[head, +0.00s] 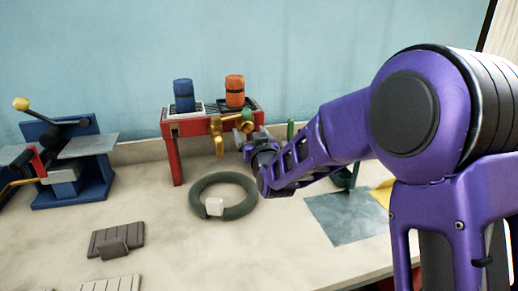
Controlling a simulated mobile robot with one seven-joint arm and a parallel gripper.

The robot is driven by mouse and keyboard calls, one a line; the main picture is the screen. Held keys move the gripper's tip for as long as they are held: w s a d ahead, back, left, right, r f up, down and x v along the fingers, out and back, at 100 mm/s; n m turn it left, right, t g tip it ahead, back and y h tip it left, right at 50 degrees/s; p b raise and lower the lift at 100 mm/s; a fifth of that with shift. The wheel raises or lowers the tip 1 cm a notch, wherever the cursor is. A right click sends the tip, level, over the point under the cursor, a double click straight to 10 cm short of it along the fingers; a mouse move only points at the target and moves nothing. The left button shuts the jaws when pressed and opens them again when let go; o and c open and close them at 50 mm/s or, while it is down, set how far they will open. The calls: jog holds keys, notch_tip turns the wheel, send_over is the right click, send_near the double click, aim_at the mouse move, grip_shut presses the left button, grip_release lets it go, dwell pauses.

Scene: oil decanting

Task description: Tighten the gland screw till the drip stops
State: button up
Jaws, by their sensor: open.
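A red stand (176,152) at the back carries a blue can (183,95) and an orange can (235,91). A brass tap (217,126) sticks out from the front of the stand, its spout pointing down. The gland screw cannot be made out, and no drip can be seen at this size. My gripper (247,148) is just right of the tap, low in front of the stand, on the end of my purple arm. It is open. Its fingertips are small and partly hidden by my wrist, and whether they touch the tap cannot be told.
A dark green ring (245,205) with a white block (214,206) lies on the bench before the stand. A blue machine (75,185) stands at left. Grey slatted pieces (117,240) lie front left. A grey-blue sheet (345,218) lies right, under my arm. Bare bench separates them.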

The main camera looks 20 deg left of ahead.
jog(key=v, duration=1.6)
jog(key=shift+s, duration=0.2)
